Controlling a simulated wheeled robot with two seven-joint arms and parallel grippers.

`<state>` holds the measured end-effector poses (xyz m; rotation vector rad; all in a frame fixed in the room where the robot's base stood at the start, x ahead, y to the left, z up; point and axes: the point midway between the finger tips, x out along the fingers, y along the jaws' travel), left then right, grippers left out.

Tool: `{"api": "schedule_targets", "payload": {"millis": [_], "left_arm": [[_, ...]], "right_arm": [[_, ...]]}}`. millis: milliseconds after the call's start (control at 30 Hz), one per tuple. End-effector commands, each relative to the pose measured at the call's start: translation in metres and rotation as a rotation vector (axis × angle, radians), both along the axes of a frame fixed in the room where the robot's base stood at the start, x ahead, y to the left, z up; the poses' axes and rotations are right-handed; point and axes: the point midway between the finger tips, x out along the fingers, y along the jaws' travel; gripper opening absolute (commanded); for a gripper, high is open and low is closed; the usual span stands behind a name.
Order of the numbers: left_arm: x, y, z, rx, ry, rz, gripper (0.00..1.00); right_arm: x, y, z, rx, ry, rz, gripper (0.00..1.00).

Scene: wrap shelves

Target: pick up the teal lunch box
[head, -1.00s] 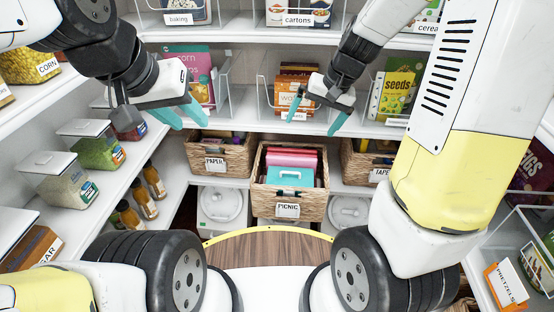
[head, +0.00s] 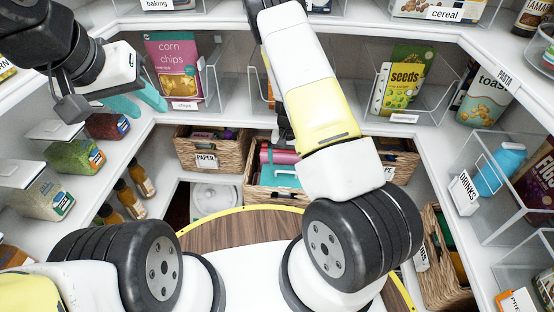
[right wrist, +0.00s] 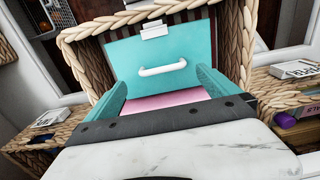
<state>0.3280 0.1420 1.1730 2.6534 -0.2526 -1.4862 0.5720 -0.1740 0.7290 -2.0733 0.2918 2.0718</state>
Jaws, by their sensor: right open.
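The teal lunch box (head: 282,180) sits in the woven picnic basket (head: 262,196), partly hidden by my right arm in the head view. In the right wrist view, the teal lunch box (right wrist: 155,45) shows a flat face with a white handle and a white latch. My right gripper (right wrist: 160,82) is open, its two teal fingers spread in front of that face, on either side below the handle. Nothing is gripped. The right gripper's fingers are hidden in the head view. My left gripper (head: 148,108) is open and empty, near the left shelves.
A pink item (right wrist: 165,100) lies in the basket beside the lunch box. The paper basket (head: 210,148) stands left of the picnic basket. The woven rim (right wrist: 150,14) surrounds the lunch box. Clear bins with corn chips (head: 178,65) and seeds (head: 402,85) stand on the shelf above.

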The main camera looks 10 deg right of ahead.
Motion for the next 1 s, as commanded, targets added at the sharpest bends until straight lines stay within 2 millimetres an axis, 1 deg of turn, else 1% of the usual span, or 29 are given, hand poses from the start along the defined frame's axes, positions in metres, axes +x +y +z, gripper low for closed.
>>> {"api": "schedule_targets", "payload": {"millis": [300, 367, 500, 667, 700, 767, 800, 967, 1000], "left_arm": [[0.0, 0.0, 0.0, 0.0, 0.0, 0.0, 0.36], [0.0, 0.0, 0.0, 0.0, 0.0, 0.0, 0.36], [0.0, 0.0, 0.0, 0.0, 0.0, 0.0, 0.36], [0.0, 0.0, 0.0, 0.0, 0.0, 0.0, 0.36], [0.0, 0.0, 0.0, 0.0, 0.0, 0.0, 0.36], [0.0, 0.0, 0.0, 0.0, 0.0, 0.0, 0.36], [0.0, 0.0, 0.0, 0.0, 0.0, 0.0, 0.36], [0.0, 0.0, 0.0, 0.0, 0.0, 0.0, 0.36], [0.0, 0.0, 0.0, 0.0, 0.0, 0.0, 0.36]], "right_arm": [[0.0, 0.004, -0.045, 0.001, 0.003, -0.001, 1.0], [0.0, 0.005, -0.051, 0.001, 0.002, -0.002, 1.0], [0.001, 0.004, -0.057, 0.001, 0.0, 0.0, 1.0], [0.001, 0.005, -0.057, 0.001, 0.0, -0.001, 1.0], [0.001, 0.005, -0.057, 0.001, 0.0, -0.001, 0.96], [0.001, 0.005, -0.057, 0.001, 0.0, -0.001, 0.84], [0.001, 0.005, -0.057, 0.001, 0.0, -0.001, 0.76], [0.001, 0.005, -0.057, 0.001, 0.001, -0.001, 0.45], [0.001, 0.005, -0.057, 0.001, 0.0, -0.001, 0.37]]}}
